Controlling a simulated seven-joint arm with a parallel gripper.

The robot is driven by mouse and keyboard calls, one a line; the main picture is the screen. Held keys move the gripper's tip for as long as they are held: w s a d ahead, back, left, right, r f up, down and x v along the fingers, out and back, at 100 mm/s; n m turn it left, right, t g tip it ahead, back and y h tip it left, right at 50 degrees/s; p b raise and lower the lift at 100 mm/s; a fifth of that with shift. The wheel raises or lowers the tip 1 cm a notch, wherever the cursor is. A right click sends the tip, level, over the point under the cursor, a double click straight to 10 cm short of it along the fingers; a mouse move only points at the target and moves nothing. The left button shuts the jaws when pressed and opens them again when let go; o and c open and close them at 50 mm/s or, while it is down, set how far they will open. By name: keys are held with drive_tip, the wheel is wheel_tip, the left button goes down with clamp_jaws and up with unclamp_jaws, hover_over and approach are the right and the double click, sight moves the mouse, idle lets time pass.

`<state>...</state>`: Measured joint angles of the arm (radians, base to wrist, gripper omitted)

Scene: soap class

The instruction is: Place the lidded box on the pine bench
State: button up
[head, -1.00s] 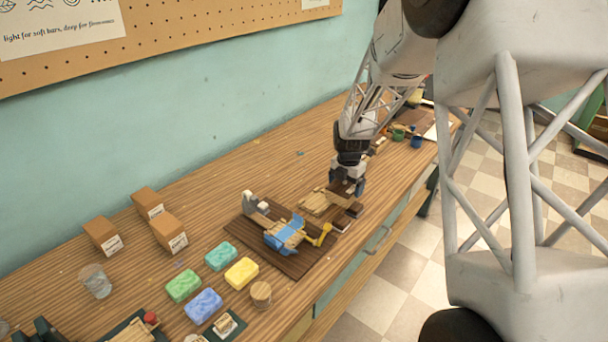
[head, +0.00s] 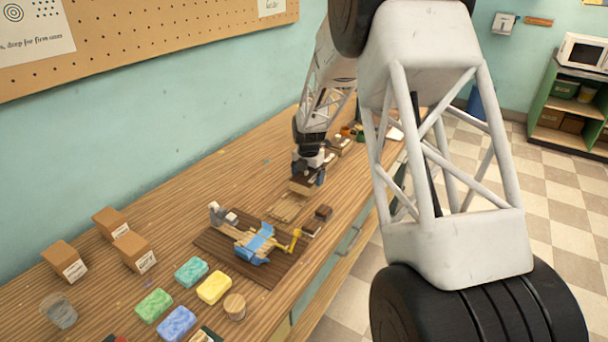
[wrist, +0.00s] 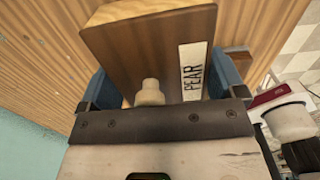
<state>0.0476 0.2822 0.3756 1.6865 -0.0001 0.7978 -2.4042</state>
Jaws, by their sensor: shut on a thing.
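My gripper (head: 308,176) is shut on a brown wooden lidded box (head: 303,187) in the head view. In the wrist view my gripper (wrist: 160,88) has a blue finger on each side of the box (wrist: 145,45). The box has a pale round knob and a white label reading PEAR. It appears to be held above the bench top. The long wood-grained bench (head: 180,205) runs along the teal wall; I take it as the pine bench. The underside of the box is hidden.
A pale slatted wooden piece (head: 288,208) lies in front of my gripper, with a small dark block (head: 323,212) to its right. A dark board (head: 215,252) carries a blue-banded device with a yellow handle. Coloured soaps (head: 190,272) and cardboard boxes (head: 133,250) stand nearer.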

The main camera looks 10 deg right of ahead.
drive_tip(key=shift+w+d+f, duration=0.1)
drive_tip(key=shift+w+f, duration=0.05)
drive_tip(key=shift+w, duration=1.5)
drive_tip(key=shift+w+d+f, duration=0.1)
drive_tip(key=shift+w+f, duration=0.05)
drive_tip(key=shift+w, duration=1.45)
drive_tip(key=shift+w, duration=0.4)
drive_tip(key=shift+f, duration=1.8)
drive_tip(key=shift+f, duration=0.1)
drive_tip(key=o, duration=0.7)
drive_tip(key=shift+o, duration=0.2)
